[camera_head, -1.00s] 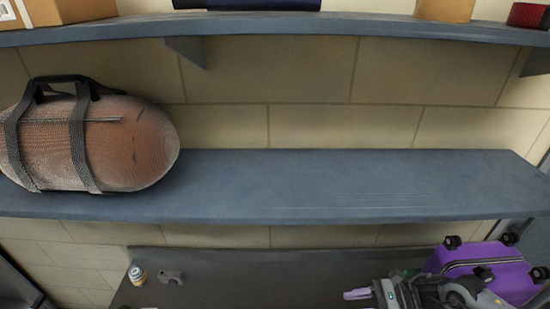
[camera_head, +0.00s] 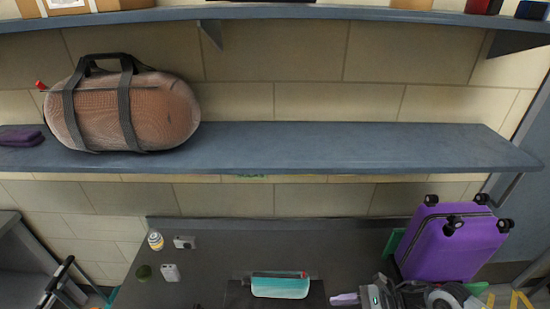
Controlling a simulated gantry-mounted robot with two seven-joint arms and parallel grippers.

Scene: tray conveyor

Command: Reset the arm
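My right arm comes in at the bottom right, and its gripper (camera_head: 364,298) is partly cut off by the lower edge. A small lavender piece (camera_head: 345,299) shows at its tip; I cannot tell whether it is held or part of the gripper. Whether the fingers are open or shut is unclear. My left gripper is not in view.
A purple suitcase (camera_head: 455,245) stands beside the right arm. The dark conveyor surface (camera_head: 280,240) bears a teal case (camera_head: 280,288), a can (camera_head: 156,240) and small grey items. A blue shelf (camera_head: 330,148) holds a mesh duffel bag (camera_head: 160,110).

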